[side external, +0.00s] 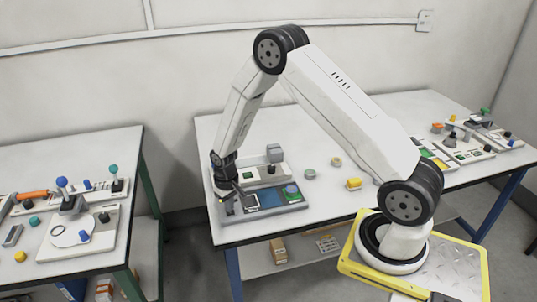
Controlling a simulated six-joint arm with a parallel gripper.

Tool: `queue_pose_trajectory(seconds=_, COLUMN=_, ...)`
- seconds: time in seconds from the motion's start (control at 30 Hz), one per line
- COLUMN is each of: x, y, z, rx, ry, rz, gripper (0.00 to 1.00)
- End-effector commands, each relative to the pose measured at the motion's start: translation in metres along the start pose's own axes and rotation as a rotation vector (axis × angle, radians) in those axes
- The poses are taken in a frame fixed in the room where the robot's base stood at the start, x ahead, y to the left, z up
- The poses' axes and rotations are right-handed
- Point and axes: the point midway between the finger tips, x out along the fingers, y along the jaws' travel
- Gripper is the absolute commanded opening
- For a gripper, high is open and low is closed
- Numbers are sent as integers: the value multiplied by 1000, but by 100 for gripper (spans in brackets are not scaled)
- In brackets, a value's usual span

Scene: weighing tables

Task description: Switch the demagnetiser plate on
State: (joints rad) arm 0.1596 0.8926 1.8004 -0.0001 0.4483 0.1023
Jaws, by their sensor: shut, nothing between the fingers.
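My gripper (229,196) is shut and empty. It points down over the left end of a grey panel (285,209) at the left front of the middle table. The panel carries a flat dark-blue plate (268,198) and a round blue-green part (291,189) at its right end. This may be the demagnetiser plate, but I can read no label. My gripper hides part of the panel's left end, and I cannot tell whether it touches anything there. No switch position can be made out.
Behind the panel is a pale device (276,174) with a grey block (275,153) standing at it. More devices stand on the left table (30,257) and at the far right. The middle table's centre front is clear.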

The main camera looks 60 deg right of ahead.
Motion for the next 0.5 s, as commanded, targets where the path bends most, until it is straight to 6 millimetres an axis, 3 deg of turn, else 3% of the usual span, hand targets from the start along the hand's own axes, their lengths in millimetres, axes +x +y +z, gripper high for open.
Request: queue_pose_trajectory(seconds=0.5, x=-30, y=0, z=0, rx=0, ry=1, rz=0, gripper=0)
